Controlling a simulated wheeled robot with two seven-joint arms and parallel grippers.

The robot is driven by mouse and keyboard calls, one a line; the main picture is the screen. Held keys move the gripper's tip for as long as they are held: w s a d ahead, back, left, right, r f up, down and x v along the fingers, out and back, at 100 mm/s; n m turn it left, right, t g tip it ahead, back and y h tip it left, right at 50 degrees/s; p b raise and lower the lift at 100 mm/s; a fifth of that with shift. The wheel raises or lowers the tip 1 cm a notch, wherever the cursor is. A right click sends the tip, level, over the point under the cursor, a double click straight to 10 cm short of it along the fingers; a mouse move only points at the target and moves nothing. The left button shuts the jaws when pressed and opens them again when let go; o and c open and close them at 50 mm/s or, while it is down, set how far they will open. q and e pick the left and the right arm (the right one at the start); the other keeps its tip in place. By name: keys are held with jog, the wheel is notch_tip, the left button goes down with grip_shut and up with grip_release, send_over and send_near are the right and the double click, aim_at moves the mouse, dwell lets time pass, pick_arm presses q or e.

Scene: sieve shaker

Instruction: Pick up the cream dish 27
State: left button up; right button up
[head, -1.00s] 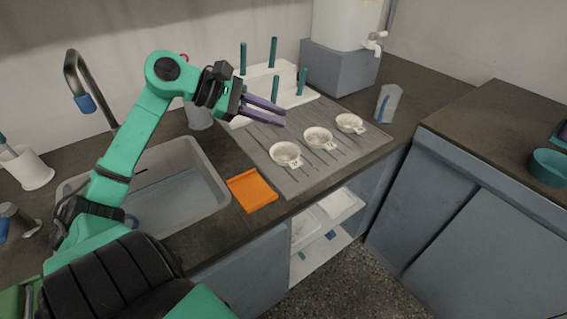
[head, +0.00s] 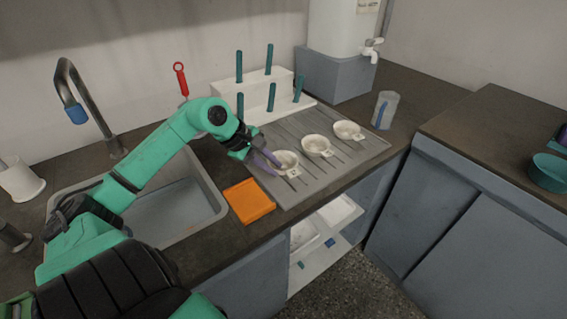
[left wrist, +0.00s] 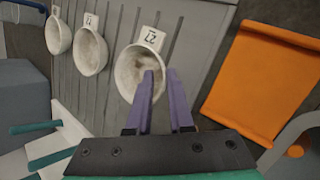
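The cream dish 27 (head: 288,160) is a small round bowl with a flat tab handle. It sits on the grey ribbed drainboard (head: 322,178), nearest the sink of the three dishes in a row. In the left wrist view the dish (left wrist: 130,68) shows its tab label, which appears upside down. My left gripper (head: 268,161) is low at the dish's left side, its purple fingers apart. In the left wrist view one finger of the gripper (left wrist: 163,72) overlaps the bowl and the other is just outside its rim. Contact cannot be told. My right gripper is out of view.
Two similar dishes, a middle one (head: 317,146) and a far one (head: 348,131), stand to the right. An orange tray-like piece (head: 249,201) lies in front, beside the sink (head: 172,212). A white rack with teal pegs (head: 262,92) stands behind. A clear beaker (head: 385,110) is at the right.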

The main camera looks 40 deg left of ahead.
pick_arm(q)
jog(key=shift+w+f, duration=0.1)
jog(key=shift+f, duration=0.1)
grip_shut()
jog(key=shift+r, duration=0.1)
dwell(1.1)
